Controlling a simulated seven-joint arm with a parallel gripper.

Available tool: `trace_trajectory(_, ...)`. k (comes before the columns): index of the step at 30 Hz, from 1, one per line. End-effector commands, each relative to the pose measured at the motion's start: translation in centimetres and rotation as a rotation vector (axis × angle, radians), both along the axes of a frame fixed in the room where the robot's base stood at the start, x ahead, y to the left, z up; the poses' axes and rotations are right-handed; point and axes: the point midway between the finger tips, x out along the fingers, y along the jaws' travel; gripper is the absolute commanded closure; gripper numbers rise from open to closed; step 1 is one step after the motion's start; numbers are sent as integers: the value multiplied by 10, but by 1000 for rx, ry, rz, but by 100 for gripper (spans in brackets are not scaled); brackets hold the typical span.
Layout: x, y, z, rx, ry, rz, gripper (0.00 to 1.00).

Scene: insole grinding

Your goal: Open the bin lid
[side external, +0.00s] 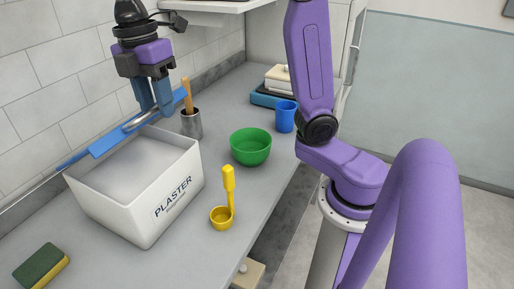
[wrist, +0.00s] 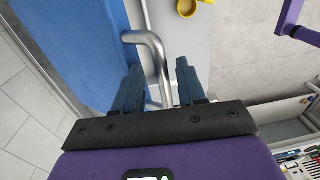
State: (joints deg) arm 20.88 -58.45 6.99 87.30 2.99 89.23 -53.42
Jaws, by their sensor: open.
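The white bin (side external: 158,205) marked PLASTER stands on the counter at the left in the side view, its pale inside showing. Its blue lid (side external: 104,143) is raised along the bin's rear edge and seen almost edge-on. The lid also fills the upper left of the wrist view (wrist: 75,45). A bent metal handle (side external: 140,121) is fixed to the lid. My gripper (side external: 156,111) is at the handle, fingers pointing down. In the wrist view, the handle (wrist: 150,42) runs between my open, parted fingers (wrist: 158,65); I cannot tell whether either touches it.
A yellow scoop (side external: 222,215), green bowl (side external: 250,148), blue cup (side external: 285,117) and metal holder (side external: 191,124) stand right of the bin. A sponge (side external: 42,267) lies at front left. The tiled wall (side external: 50,85) is close behind the bin.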

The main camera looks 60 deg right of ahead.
Motion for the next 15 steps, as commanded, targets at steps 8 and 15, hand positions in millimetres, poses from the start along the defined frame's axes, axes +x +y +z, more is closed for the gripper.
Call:
trace_trajectory(8,-24,-1,-42,-3,3,0,60)
trace_trajectory(15,-38,-2,-77,-4,-37,0,60)
